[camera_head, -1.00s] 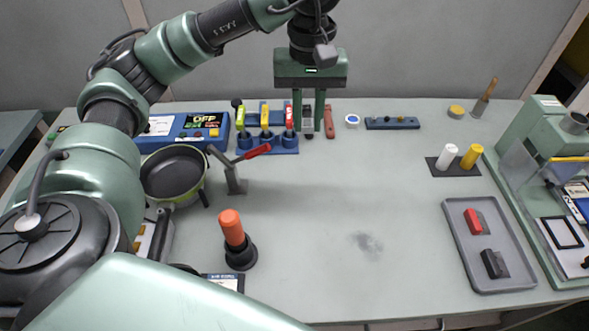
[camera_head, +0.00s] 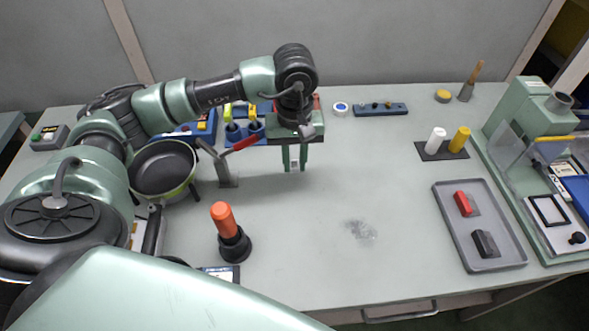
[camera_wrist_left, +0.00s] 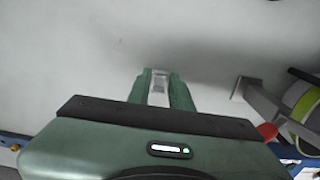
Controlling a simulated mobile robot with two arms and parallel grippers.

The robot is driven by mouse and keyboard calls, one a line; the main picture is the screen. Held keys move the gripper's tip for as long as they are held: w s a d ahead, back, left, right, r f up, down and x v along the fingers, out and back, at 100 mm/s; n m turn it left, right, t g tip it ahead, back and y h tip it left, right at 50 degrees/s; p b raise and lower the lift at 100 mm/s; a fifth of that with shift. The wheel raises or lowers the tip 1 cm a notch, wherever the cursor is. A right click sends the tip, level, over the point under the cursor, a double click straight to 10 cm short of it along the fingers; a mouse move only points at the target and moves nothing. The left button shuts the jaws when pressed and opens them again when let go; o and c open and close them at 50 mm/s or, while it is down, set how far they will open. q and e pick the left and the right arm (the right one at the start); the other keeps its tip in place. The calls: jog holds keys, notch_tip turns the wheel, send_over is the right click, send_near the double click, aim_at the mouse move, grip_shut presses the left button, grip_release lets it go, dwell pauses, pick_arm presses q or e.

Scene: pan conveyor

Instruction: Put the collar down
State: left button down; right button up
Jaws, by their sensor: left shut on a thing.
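My left gripper (camera_head: 294,166) hangs pointing down over the back middle of the table. Its two green fingers are shut on a small light grey thing, which I take to be the collar (camera_wrist_left: 158,90). In the left wrist view, the gripper (camera_wrist_left: 160,80) shows the collar between its fingers, with plain table surface around the tips. In the head view the collar is mostly hidden by the fingers, and I cannot tell whether it touches the table. My right gripper is not in view.
A clamp stand with a red handle (camera_head: 244,143) and a green pan (camera_head: 165,170) stand left of the gripper. An orange-handled tool (camera_head: 223,216) stands in a black holder nearer. A grey tray (camera_head: 449,225) lies right. The table's middle is clear, apart from a dark smudge.

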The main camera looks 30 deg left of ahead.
aim_at(295, 181)
pick_arm(q)
notch_tip(295, 181, down, 4)
jog(key=shift+s+r, duration=0.1)
jog(key=shift+r, duration=0.05)
jog(key=shift+f, duration=0.3)
jog(key=c, duration=1.3)
grip_release()
jog(key=shift+r, duration=0.1)
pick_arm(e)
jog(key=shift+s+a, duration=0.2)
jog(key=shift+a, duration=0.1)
pick_arm(q)
jog(key=shift+r, duration=0.1)
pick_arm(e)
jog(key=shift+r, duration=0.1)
